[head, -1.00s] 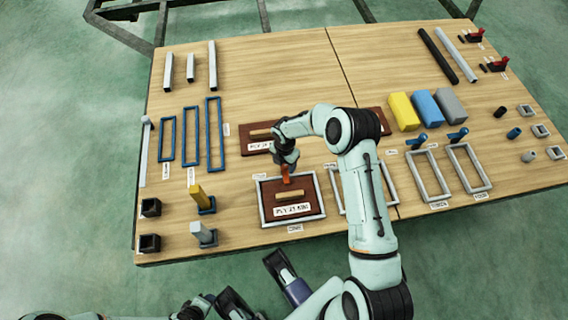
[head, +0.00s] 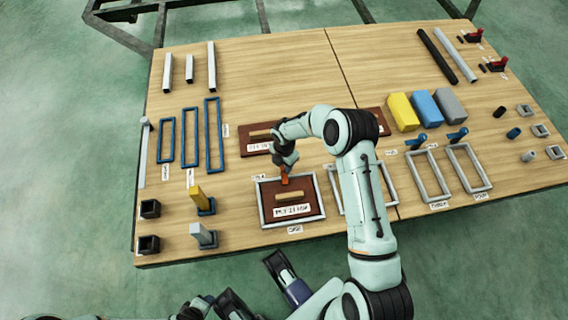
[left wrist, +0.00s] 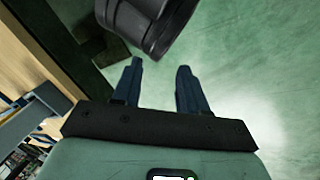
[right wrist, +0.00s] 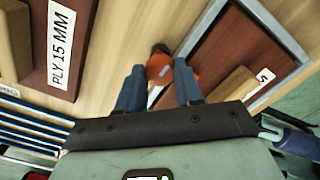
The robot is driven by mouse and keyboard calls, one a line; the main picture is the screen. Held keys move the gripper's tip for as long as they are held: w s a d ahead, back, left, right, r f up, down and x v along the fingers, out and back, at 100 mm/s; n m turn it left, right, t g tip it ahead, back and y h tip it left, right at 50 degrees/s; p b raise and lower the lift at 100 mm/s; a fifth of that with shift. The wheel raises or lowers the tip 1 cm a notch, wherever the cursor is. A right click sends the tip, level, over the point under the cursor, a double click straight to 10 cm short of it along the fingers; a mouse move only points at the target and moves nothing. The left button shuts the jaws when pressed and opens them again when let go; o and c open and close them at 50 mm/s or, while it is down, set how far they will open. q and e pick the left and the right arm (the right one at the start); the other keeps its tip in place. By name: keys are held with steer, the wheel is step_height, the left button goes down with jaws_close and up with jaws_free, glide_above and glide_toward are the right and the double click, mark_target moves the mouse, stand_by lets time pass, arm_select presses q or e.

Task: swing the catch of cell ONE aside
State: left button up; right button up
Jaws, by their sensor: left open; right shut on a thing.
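Cell ONE appears to be the grey frame (head: 262,212) at the table's front, with a brown panel (head: 312,205) inside it that has a wooden grip bar (head: 289,196) and a white label. An orange catch (head: 284,181) sits at the frame's far edge. It also shows in the right wrist view (right wrist: 160,72). My right gripper (right wrist: 158,88) is shut on the orange catch, one finger on each side, pointing down. My left gripper (left wrist: 157,75) is open and empty, over the floor in front of the table.
A second brown panel (head: 246,148) lies behind the cell. Grey frames (head: 391,184) stand right of it, partly hidden by my right arm. Yellow, blue and grey blocks (head: 425,106) sit at back right. The back middle is clear.

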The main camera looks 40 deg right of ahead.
steer(key=m, duration=0.4)
steer(key=m+b, duration=0.1)
steer(key=m, duration=0.3)
steer(key=shift+m, duration=0.4)
steer(key=m, duration=0.4)
arm_select(q)
steer(key=shift+w+a+f+t, duration=0.2)
steer(key=shift+w+a+f, duration=0.15)
steer(key=shift+w, duration=0.2)
steer(key=shift+w+a+f+t, duration=0.25)
steer(key=shift+w+f, duration=0.15)
steer(key=shift+w, duration=0.15)
arm_select(e)
steer(key=shift+m, duration=2)
steer(key=o, duration=1)
steer(key=shift+o, duration=0.2)
